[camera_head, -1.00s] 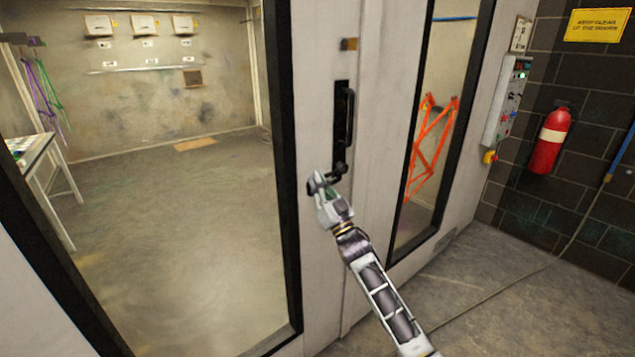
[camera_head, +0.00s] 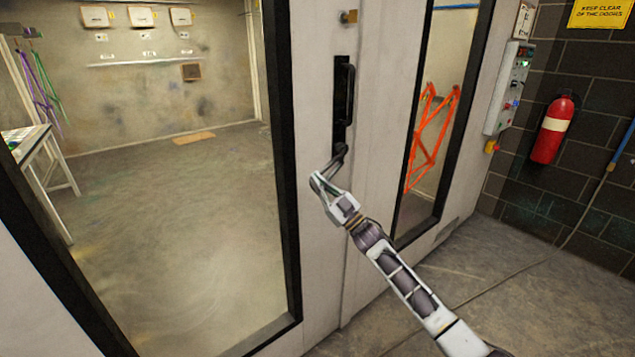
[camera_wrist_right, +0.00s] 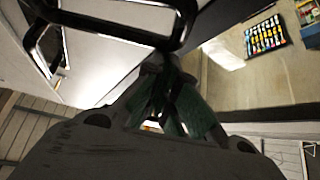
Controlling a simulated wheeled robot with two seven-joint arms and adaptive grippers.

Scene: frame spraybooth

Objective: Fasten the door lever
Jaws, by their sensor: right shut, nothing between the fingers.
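The black door handle (camera_head: 344,105) is a tall upright bar on the light grey door edge. At its lower end a dark door lever (camera_head: 337,158) slants down to the left. My right gripper (camera_head: 316,178) is shut and empty. Its fingers are at the lever's lower end, close to or touching it; I cannot tell which. In the right wrist view my gripper fingers (camera_wrist_right: 163,112) are together at the centre, just below a dark bar (camera_wrist_right: 115,32) that crosses the top. My left gripper is out of view.
Left of the handle is a large black-framed window (camera_head: 285,180) onto the booth. Right of it, a narrower window shows an orange frame (camera_head: 428,135). A control box (camera_head: 510,88) and red fire extinguisher (camera_head: 552,130) hang on the dark block wall. The floor in front is clear apart from a thin hose.

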